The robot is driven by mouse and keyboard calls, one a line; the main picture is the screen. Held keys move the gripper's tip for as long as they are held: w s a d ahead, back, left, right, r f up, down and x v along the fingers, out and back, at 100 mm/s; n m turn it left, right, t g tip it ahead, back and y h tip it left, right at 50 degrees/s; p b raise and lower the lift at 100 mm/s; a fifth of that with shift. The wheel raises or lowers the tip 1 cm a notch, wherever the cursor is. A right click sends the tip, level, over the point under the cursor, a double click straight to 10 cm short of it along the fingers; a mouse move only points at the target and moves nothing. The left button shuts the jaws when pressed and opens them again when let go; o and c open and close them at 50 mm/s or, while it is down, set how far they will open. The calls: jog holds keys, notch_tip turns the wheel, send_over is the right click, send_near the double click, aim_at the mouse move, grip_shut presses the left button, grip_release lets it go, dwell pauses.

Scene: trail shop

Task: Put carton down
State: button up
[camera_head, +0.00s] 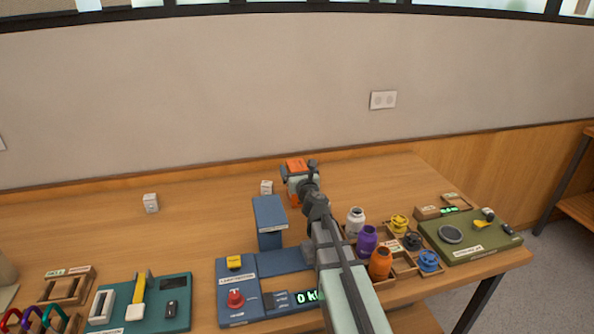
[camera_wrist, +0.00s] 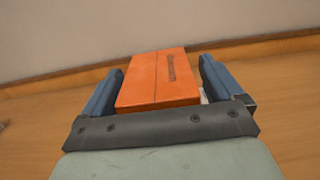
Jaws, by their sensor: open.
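The carton is an orange box with a dark line of print on top; it shows between my fingers in the wrist view (camera_wrist: 158,78) and at the back of the table in the head view (camera_head: 296,164). My gripper (camera_wrist: 157,85) is open around it, one blue finger on each side. A gap shows at the right finger; the left finger is very close to the carton, and I cannot tell if it touches. The carton's underside is hidden, so its contact with the table (camera_head: 390,172) is not clear.
Small white blocks stand left of the carton (camera_head: 266,187) and farther left (camera_head: 151,203). A blue machine with an upright (camera_head: 270,222) stands in front. Several bottles, including a purple one (camera_head: 367,240), and a green board (camera_head: 470,236) are at right. The back right of the table is clear.

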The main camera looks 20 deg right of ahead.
jog(key=shift+s+r, duration=0.1)
jog(key=shift+s, duration=0.05)
jog(key=s, duration=0.7)
